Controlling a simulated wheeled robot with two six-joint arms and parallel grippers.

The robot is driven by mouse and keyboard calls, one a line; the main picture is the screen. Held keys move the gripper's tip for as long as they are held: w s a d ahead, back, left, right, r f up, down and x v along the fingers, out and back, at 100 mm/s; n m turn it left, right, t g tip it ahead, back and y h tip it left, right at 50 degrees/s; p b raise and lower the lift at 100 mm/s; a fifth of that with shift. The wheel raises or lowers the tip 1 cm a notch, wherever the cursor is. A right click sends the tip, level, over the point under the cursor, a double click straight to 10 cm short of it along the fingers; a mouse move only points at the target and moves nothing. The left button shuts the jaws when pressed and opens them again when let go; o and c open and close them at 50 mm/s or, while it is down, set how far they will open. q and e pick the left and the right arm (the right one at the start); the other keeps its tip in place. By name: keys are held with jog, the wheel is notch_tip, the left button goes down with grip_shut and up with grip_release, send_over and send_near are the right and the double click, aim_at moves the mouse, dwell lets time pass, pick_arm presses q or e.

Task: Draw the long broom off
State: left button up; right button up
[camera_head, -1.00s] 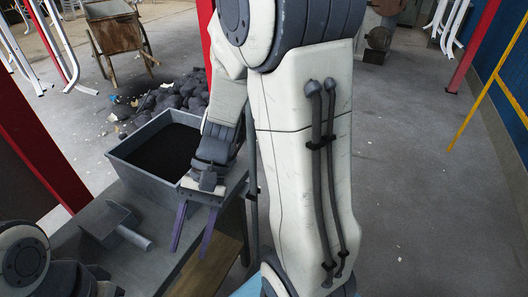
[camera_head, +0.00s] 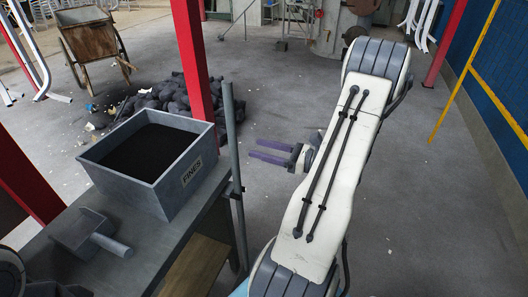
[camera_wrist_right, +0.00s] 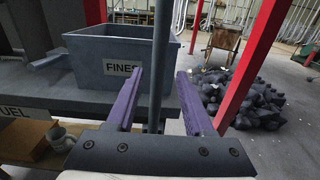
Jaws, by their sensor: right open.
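A long grey upright pole (camera_head: 235,180), which looks like the broom's handle, stands at the table's right edge with a dark clip partway up. No bristles show. In the right wrist view the pole (camera_wrist_right: 160,50) stands beyond the fingers, in line with the gap between them, against the box's front. My right gripper (camera_head: 252,148) has its two purple fingers apart and empty, to the right of the pole and pointing left at it. The fingers also show in the right wrist view (camera_wrist_right: 161,74). My left gripper is out of view.
A grey box marked FINES (camera_head: 182,182), full of dark powder, stands on the table (camera_head: 150,258). A grey scoop (camera_head: 85,232) lies in front of it. A red post (camera_head: 190,70) and a dark rubble heap (camera_head: 165,95) are behind. The floor at right is clear.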

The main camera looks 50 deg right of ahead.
jog(key=b+x, duration=0.1)
jog(key=x, duration=0.6)
jog(key=shift+r, duration=0.1)
grip_shut()
jog(key=shift+s+d, duration=0.15)
jog(key=shift+s, duration=0.1)
jog(key=v, duration=0.5)
jog(key=shift+p, duration=0.4)
